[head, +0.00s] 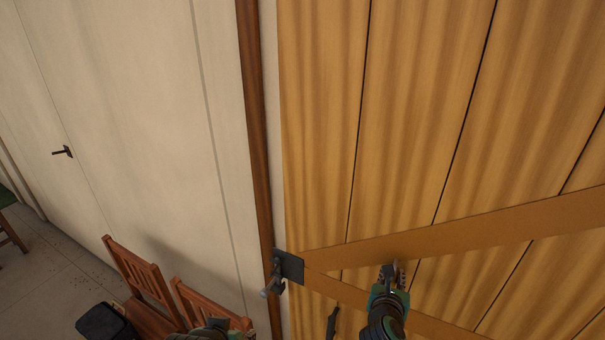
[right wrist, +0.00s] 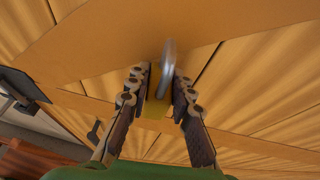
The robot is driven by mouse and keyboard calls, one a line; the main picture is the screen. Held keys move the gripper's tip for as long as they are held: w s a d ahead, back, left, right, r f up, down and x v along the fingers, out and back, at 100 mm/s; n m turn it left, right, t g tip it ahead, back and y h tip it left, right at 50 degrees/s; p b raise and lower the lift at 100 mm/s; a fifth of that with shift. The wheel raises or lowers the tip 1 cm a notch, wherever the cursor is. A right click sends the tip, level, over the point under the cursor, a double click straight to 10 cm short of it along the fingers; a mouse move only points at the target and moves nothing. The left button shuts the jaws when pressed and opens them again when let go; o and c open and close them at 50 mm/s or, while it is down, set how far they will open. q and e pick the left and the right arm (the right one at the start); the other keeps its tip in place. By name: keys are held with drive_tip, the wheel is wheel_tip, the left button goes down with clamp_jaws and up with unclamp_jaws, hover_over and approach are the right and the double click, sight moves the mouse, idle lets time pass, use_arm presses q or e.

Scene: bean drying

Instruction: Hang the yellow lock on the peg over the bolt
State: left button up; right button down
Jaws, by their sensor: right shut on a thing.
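My right gripper (head: 394,272) is in front of the wooden plank door, right of the bolt. In the right wrist view, the right gripper (right wrist: 158,95) is shut on the yellow lock (right wrist: 156,106). The lock's silver shackle (right wrist: 168,62) points up and away between the fingers. The dark metal bolt (head: 288,266) sits at the door's left edge, with a grey rod end at its lower left. The bolt also shows at the left of the right wrist view (right wrist: 24,86). I cannot make out the peg separately. My left gripper (head: 214,331) is partly visible at the bottom edge; its fingers are unclear.
The door (head: 400,110) has slanting braces and a dark handle (head: 333,322) below the bolt. Wooden chairs (head: 140,280) and a black bin-like object (head: 104,322) stand at the lower left. A pale wall (head: 130,120) lies left of the door frame. Open floor shows at far left.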

idle(0.6)
use_arm(q)
wheel_tip(320, 180, down, 43)
drive_tip(key=b, duration=4.3)
use_arm(e)
wheel_tip(320, 180, down, 43)
use_arm(q)
drive_tip(key=shift+c, duration=1.1)
